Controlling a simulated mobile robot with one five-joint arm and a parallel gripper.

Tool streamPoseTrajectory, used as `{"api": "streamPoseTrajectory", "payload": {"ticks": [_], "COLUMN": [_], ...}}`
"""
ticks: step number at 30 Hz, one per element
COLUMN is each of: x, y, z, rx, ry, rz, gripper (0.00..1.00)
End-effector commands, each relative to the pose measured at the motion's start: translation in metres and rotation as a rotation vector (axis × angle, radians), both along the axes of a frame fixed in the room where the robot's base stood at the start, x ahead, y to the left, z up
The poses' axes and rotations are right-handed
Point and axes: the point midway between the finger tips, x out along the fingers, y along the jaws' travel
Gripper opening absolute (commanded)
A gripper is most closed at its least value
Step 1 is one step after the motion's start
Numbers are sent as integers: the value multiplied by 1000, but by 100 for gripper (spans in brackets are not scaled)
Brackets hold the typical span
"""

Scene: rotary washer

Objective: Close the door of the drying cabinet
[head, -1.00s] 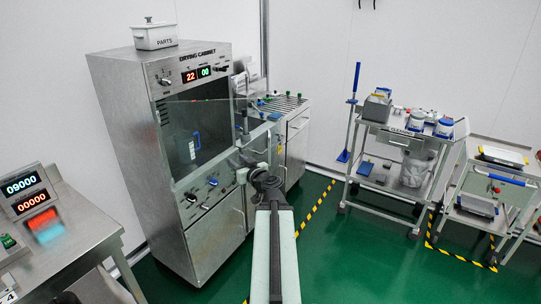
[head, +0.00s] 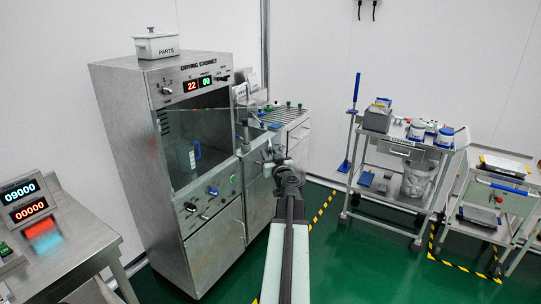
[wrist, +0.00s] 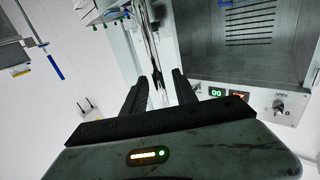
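The grey steel drying cabinet (head: 130,140) stands left of centre in the head view. Its clear glass door (head: 215,135) is hard to make out; a pane with a blue handle (head: 197,149) shows across the dark opening, and it appears to stand away from the front. My gripper (head: 272,155) is right of the cabinet front, at about door height. In the wrist view the cabinet front is upside down at the right. My gripper's two dark fingers (wrist: 160,88) are apart, with a thin, pale upright edge showing between or beyond them. I cannot tell whether they touch it.
A white PARTS box (head: 157,46) sits on the cabinet. A steel counter (head: 290,118) adjoins it at the right. A cleaning trolley (head: 400,150) and a second cart (head: 490,195) stand further right. A bench with displays (head: 65,235) is at the left.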

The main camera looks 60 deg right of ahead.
Motion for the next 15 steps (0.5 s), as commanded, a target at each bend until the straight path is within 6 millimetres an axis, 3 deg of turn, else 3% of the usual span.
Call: {"api": "streamPoseTrajectory", "payload": {"ticks": [5,9,15], "x": [0,0,0], "y": [0,0,0], "z": [0,0,0], "rx": [0,0,0], "ry": [0,0,0], "rz": [0,0,0], "gripper": [34,1,0]}}
